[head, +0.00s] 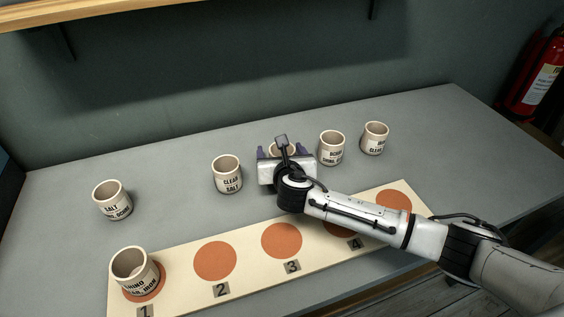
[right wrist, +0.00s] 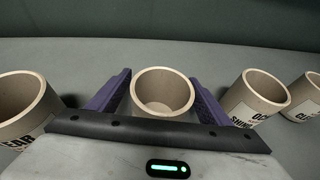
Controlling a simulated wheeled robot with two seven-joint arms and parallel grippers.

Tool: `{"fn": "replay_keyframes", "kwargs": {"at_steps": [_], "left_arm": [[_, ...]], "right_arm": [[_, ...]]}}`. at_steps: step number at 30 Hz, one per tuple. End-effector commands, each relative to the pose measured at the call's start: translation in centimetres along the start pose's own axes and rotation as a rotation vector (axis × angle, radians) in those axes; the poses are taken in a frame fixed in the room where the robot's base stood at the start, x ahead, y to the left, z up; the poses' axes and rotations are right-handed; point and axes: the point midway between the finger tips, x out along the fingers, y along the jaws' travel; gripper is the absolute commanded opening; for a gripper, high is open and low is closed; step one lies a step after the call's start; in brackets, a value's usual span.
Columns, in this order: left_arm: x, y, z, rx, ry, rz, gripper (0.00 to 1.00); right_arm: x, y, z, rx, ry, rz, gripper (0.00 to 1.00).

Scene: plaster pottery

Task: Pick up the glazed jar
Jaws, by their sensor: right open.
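Several pale jars with dark printed labels stand on the grey table; which one is meant by the glazed jar I cannot tell. My right gripper (head: 283,154) is over the middle jar (head: 291,149) of the back row and mostly hides it in the head view. In the right wrist view that jar (right wrist: 163,93) stands upright between the two purple fingers of my right gripper (right wrist: 160,95). The fingers are open, one on each side, with gaps to the wall. Its label is hidden. My left gripper is not in view.
A "clear, salt" jar (head: 227,175) stands left of the gripper, another jar (head: 331,149) close on its right. Further jars stand at far right (head: 375,138) and left (head: 112,200). A cream board (head: 188,257) with numbered orange discs lies in front; one jar (head: 135,271) stands on disc 1.

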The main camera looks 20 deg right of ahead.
Motion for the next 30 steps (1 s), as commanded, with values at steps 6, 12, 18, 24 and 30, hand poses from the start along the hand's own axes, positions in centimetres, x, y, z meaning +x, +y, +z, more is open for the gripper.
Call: {"fn": "replay_keyframes", "kwargs": {"at_steps": [6,12,18,24,30], "left_arm": [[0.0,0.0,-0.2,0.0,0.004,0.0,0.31],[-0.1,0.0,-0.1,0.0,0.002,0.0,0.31],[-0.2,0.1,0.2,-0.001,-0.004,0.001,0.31],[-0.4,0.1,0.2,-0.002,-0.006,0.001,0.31],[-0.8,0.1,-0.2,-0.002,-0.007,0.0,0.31]], "right_arm": [[0.0,0.0,0.0,0.0,0.0,0.0,0.65],[0.0,0.0,0.0,0.0,0.001,0.0,0.32],[0.0,0.0,0.1,0.0,-0.001,0.0,0.24],[-0.5,0.0,1.4,0.002,-0.003,0.001,0.24],[-2.1,0.0,5.2,0.002,-0.006,0.002,0.24]]}}
